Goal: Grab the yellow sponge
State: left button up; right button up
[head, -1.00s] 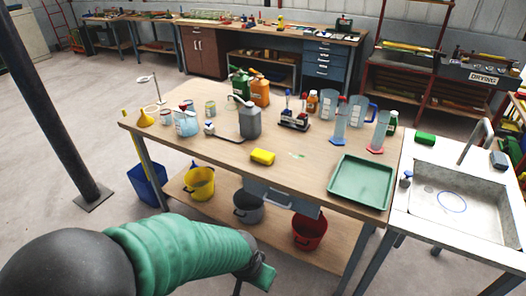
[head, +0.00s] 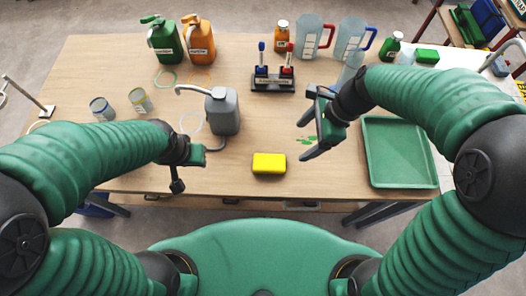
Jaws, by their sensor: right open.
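The yellow sponge (head: 269,163) lies flat on the wooden table near its front edge, in the middle of the head view. My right gripper (head: 306,141) is open and empty, to the right of the sponge and a little farther back, above the table and apart from it. My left gripper (head: 186,172) hangs to the left of the sponge near the table's front edge, apart from it. Its fingers show too small to tell whether they are open.
A grey jug (head: 223,112) with a hose stands left behind the sponge. A black rack (head: 273,84) stands behind it. A green tray (head: 401,180) lies to the right. Green and orange canisters (head: 198,42) stand at the back. The table around the sponge is clear.

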send_near(272, 162)
jog(key=x, duration=0.2)
jog(key=b+x, duration=0.1)
jog(key=x, duration=0.1)
jog(key=a+x, duration=0.1)
jog(key=x, duration=0.1)
jog(key=shift+w+a+f+b, duration=0.1)
jog(key=shift+w+a+b, duration=0.05)
jog(key=shift+w+b, duration=0.2)
jog(key=f, duration=0.3)
jog(key=shift+s+f, duration=0.2)
jog(key=shift+s, duration=0.15)
jog(key=shift+w+d+f, duration=0.1)
jog(key=shift+d+f, duration=0.05)
jog(key=shift+d, duration=0.1)
jog(key=shift+a, duration=0.8)
jog(key=shift+c, duration=0.8)
jog(key=shift+d, duration=0.55)
jog(key=c, duration=0.9)
jog(key=shift+c, duration=1.3)
pick_arm(q)
jog(key=shift+s+d+f, duration=0.35)
jog(key=shift+d+f, duration=0.25)
jog(key=shift+f, duration=0.1)
pick_arm(e)
jog(key=shift+a, duration=0.15)
jog(key=shift+c, duration=0.4)
